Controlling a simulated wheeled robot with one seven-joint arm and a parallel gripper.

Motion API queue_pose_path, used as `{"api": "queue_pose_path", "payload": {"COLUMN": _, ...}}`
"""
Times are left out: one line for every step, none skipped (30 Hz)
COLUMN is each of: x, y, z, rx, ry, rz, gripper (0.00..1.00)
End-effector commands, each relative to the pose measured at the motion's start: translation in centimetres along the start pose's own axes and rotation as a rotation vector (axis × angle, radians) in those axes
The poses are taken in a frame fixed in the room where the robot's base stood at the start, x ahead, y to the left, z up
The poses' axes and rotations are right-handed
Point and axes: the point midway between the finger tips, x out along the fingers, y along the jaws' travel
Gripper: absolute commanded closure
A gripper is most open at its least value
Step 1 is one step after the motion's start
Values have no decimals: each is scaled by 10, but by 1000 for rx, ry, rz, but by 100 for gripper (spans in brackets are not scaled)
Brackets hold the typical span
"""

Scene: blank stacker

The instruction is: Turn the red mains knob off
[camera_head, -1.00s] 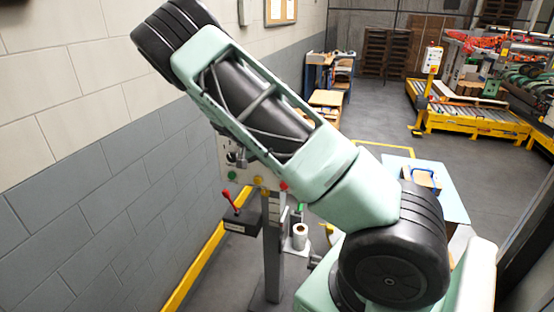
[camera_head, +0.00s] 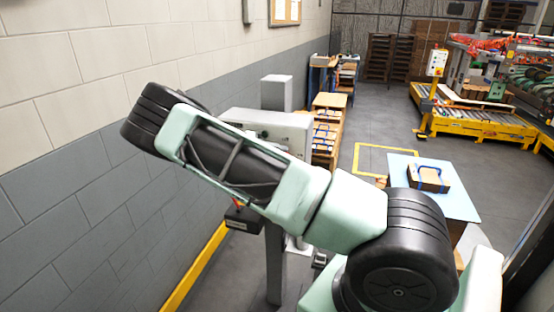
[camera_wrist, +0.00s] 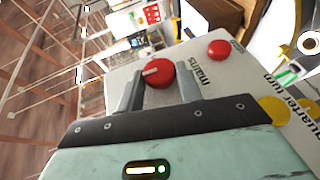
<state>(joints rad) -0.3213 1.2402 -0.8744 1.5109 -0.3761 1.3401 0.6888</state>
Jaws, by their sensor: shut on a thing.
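The red mains knob (camera_wrist: 159,73) sits on a pale panel (camera_wrist: 205,72), beside the printed word "mains", in the wrist view. A short white mark on the knob points toward the picture's left. My gripper (camera_wrist: 160,80) has one finger on each side of the knob and is shut on it. In the head view the control box (camera_head: 285,127) shows behind my arm; the knob and my gripper are hidden there.
A red button (camera_wrist: 219,50) and yellow buttons (camera_wrist: 273,111) are on the panel to the right of the knob. A block wall (camera_head: 70,170) runs along the left. A table with a carton (camera_head: 428,178) stands at the right.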

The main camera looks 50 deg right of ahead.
Motion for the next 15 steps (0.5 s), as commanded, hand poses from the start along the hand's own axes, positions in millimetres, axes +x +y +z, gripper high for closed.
{"api": "queue_pose_path", "payload": {"x": 0, "y": -2, "z": 0, "rx": -6, "ry": 1, "rz": 10, "gripper": 87}}
{"api": "queue_pose_path", "payload": {"x": 0, "y": -2, "z": 0, "rx": -9, "ry": 1, "rz": 16, "gripper": 87}}
{"api": "queue_pose_path", "payload": {"x": 0, "y": -2, "z": 0, "rx": -12, "ry": 1, "rz": 22, "gripper": 87}}
{"api": "queue_pose_path", "payload": {"x": 0, "y": -2, "z": 1, "rx": -13, "ry": 0, "rz": 26, "gripper": 87}}
{"api": "queue_pose_path", "payload": {"x": 0, "y": -2, "z": 1, "rx": -15, "ry": 0, "rz": 29, "gripper": 87}}
{"api": "queue_pose_path", "payload": {"x": 0, "y": -2, "z": 1, "rx": -16, "ry": 0, "rz": 32, "gripper": 87}}
{"api": "queue_pose_path", "payload": {"x": 0, "y": -2, "z": 1, "rx": -17, "ry": 0, "rz": 33, "gripper": 87}}
{"api": "queue_pose_path", "payload": {"x": 0, "y": -2, "z": 1, "rx": -17, "ry": -1, "rz": 35, "gripper": 87}}
{"api": "queue_pose_path", "payload": {"x": 0, "y": -2, "z": 1, "rx": -18, "ry": -1, "rz": 36, "gripper": 87}}
{"api": "queue_pose_path", "payload": {"x": 0, "y": -2, "z": 1, "rx": -18, "ry": -1, "rz": 36, "gripper": 87}}
{"api": "queue_pose_path", "payload": {"x": 0, "y": -2, "z": 1, "rx": -18, "ry": -1, "rz": 36, "gripper": 87}}
{"api": "queue_pose_path", "payload": {"x": 0, "y": -2, "z": 1, "rx": -18, "ry": -1, "rz": 36, "gripper": 87}}
{"api": "queue_pose_path", "payload": {"x": 0, "y": -2, "z": 1, "rx": -18, "ry": -1, "rz": 36, "gripper": 87}}
{"api": "queue_pose_path", "payload": {"x": 0, "y": -2, "z": 1, "rx": -18, "ry": -1, "rz": 36, "gripper": 87}}
{"api": "queue_pose_path", "payload": {"x": 0, "y": -2, "z": 1, "rx": -18, "ry": -1, "rz": 36, "gripper": 87}}
